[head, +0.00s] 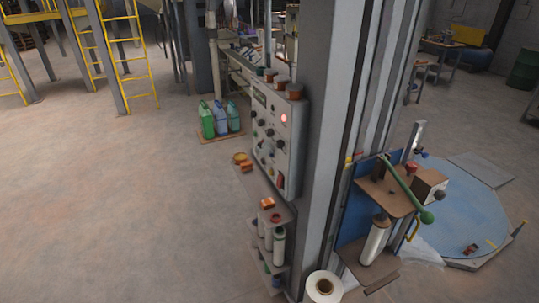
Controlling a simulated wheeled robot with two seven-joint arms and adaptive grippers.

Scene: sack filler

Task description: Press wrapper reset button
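A grey control panel (277,135) with several dark knobs and a glowing red light (283,118) is fixed to the left side of a thick grey column. The stretch wrapper's blue turntable (460,215) lies on the floor to the right of the column. At the wrapper mast, a film carriage (384,190) has a brown top plate, a green-ended lever (405,188) and a white film roll (374,240). A small red part (411,165) shows near a brown-and-white box (430,186). I cannot tell which part is the reset button. Neither gripper is in view.
The grey column (325,110) stands between panel and wrapper. A small rack (272,240) with bottles stands below the panel, and a white roll (324,287) is at the bottom edge.

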